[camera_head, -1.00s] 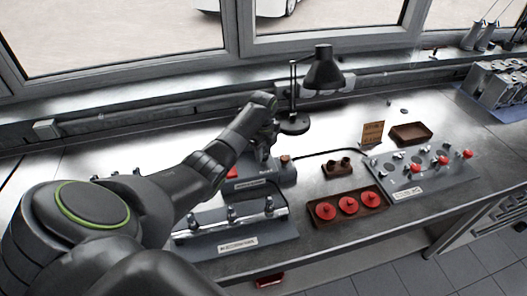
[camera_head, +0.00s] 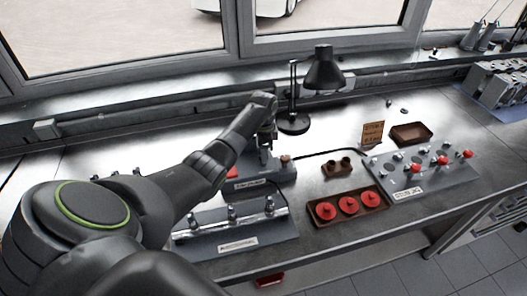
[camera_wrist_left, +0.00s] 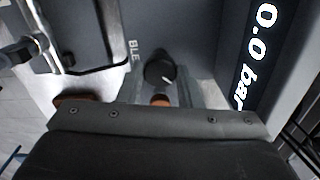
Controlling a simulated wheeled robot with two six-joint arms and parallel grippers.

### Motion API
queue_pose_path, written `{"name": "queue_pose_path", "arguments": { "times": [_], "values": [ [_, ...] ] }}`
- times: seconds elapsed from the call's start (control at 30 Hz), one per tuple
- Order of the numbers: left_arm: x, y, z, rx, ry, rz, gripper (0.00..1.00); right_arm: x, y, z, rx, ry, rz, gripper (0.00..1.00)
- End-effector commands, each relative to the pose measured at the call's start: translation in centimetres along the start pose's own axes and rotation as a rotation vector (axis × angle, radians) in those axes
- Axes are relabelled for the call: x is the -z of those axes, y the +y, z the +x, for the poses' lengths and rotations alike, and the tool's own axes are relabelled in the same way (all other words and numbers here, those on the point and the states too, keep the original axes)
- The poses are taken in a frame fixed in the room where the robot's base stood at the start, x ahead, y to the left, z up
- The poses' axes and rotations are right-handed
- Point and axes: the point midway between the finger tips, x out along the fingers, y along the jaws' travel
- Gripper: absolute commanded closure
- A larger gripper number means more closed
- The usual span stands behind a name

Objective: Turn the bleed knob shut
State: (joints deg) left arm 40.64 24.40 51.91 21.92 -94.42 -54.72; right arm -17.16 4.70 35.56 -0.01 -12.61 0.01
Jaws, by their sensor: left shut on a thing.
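The bleed knob (camera_wrist_left: 160,72) is a round black knob with a white pointer mark, beside a partly hidden "BLE" label in the left wrist view. My left gripper (camera_wrist_left: 161,92) is shut on it, with a finger on either side. In the head view my left gripper (camera_head: 266,146) reaches down onto the grey test unit (camera_head: 262,181) at the back of the bench. The arm hides the knob there. A display (camera_wrist_left: 252,55) beside the knob reads 0.0 bar. My right gripper is in neither view.
A grey rack with several fittings (camera_head: 238,243) stands in front of the unit. A black lamp (camera_head: 322,70) stands behind.

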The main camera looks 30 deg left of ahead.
Motion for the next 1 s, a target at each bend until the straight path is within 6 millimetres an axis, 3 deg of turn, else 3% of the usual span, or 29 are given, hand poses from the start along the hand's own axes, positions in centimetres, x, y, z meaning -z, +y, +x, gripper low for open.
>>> {"name": "queue_pose_path", "arguments": {
  "times": [0.6,1.0],
  "values": [
    [0.06,-0.02,-0.04,0.0,0.002,-0.547,0.91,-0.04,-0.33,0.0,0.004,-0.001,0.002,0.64],
    [0.06,-0.04,-0.06,0.001,0.002,-0.731,0.91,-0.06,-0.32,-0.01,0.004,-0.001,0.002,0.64]
  ]
}}
